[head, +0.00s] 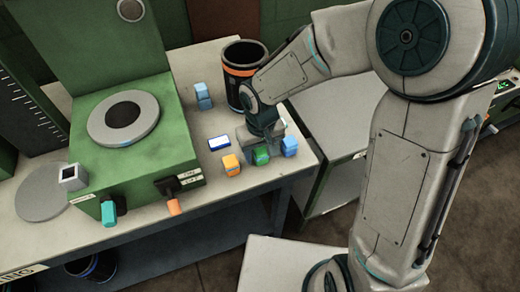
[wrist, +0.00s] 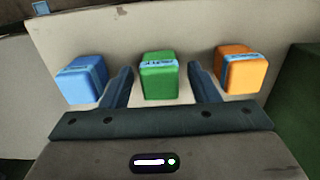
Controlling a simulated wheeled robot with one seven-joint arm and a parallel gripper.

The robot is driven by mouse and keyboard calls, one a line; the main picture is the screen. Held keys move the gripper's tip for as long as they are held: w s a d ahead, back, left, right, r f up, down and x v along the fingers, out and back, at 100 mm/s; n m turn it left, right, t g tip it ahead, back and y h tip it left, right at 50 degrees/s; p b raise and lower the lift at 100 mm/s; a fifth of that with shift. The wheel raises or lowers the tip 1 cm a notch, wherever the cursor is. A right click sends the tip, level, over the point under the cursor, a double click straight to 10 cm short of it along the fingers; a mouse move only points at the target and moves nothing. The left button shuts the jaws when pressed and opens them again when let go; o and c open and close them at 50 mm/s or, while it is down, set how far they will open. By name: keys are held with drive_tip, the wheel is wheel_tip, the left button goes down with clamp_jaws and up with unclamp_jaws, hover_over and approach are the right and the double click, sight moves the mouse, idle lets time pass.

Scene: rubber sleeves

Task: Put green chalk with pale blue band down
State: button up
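The green chalk with a pale blue band (head: 261,156) stands on the light worktop, between a blue chalk and an orange chalk. In the wrist view the green chalk (wrist: 158,78) sits between the two fingers of my gripper (wrist: 161,88). A gap shows on each side of it, so my gripper is open and not touching it. In the head view my gripper (head: 262,138) is low over the worktop just behind the green chalk; its fingers are mostly hidden there.
The blue chalk (head: 289,146) and orange chalk (head: 231,165) stand close on either side. A white-and-blue block (head: 219,143), another blue piece (head: 203,92) and a dark cup with an orange band (head: 240,71) are behind. A green machine (head: 130,155) fills the left.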

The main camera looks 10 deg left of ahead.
sight(263, 150)
drive_tip(key=shift+f, duration=0.1)
wheel_tip(263, 150, up, 14)
drive_tip(key=s+d+m+t, duration=0.1)
drive_tip(key=s+d+m, duration=0.2)
drive_tip(key=d, duration=0.8)
drive_tip(key=s+d+r+m+t, duration=0.1)
drive_tip(key=s+d, duration=0.4)
drive_tip(key=d, duration=0.6)
drive_tip(key=shift+d+m+t, duration=0.15)
drive_tip(key=shift+m+t, duration=0.35)
drive_tip(key=shift+m, duration=0.7)
